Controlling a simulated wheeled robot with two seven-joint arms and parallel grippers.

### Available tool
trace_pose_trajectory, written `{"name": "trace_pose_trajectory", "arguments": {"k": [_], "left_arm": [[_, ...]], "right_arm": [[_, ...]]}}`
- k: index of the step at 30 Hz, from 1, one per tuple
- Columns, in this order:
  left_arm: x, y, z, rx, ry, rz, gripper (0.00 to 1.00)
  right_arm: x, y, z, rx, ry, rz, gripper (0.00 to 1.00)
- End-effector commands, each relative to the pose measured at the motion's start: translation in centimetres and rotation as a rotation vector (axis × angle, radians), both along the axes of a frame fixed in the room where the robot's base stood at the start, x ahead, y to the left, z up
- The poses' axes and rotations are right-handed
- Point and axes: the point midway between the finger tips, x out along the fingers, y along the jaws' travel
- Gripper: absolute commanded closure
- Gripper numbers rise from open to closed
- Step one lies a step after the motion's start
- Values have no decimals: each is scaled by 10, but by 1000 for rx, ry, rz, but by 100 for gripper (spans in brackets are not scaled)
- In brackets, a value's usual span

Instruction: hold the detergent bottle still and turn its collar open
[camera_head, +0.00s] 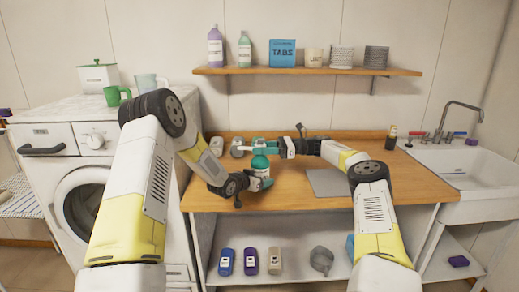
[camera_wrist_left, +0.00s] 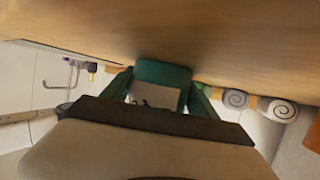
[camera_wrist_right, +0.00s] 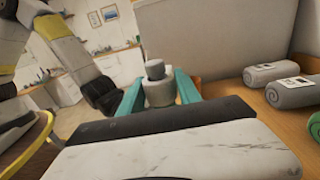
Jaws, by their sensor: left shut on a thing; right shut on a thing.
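The teal detergent bottle (camera_head: 260,162) stands on the wooden counter, left of its middle. My left gripper (camera_head: 258,182) is shut on the bottle's lower body; in the left wrist view the bottle (camera_wrist_left: 163,72) and its pale label sit between the green fingers. My right gripper (camera_head: 266,148) is at the top of the bottle, coming in from the right. In the right wrist view its teal fingers are shut on the pale grey collar (camera_wrist_right: 158,95), with a darker round knob above it. How far the collar is turned cannot be told.
Rolled grey towels (camera_head: 216,146) lie behind the bottle, and also show in the right wrist view (camera_wrist_right: 293,92). A grey board (camera_head: 328,183) lies to the right. A washing machine (camera_head: 65,140) stands left, a sink (camera_head: 465,160) right. A wall shelf (camera_head: 310,71) is above.

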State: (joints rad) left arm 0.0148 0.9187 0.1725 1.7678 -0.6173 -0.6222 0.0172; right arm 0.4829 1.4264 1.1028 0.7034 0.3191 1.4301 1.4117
Motion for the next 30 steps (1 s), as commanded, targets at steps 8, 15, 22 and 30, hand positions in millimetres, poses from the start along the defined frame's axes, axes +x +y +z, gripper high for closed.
{"name": "trace_pose_trajectory", "arguments": {"k": [8,15,22,30], "left_arm": [[-1,-4,1,-1,-2,-7,100],[0,-2,1,-1,-2,-2,100],[0,-1,1,-1,-2,0,100],[0,0,1,-1,-1,0,100]], "right_arm": [[-1,1,-5,-8,5,2,41],[-1,0,-3,-4,3,1,41],[1,-21,-3,-4,3,-3,41],[3,-61,-4,-4,3,-1,41]]}}
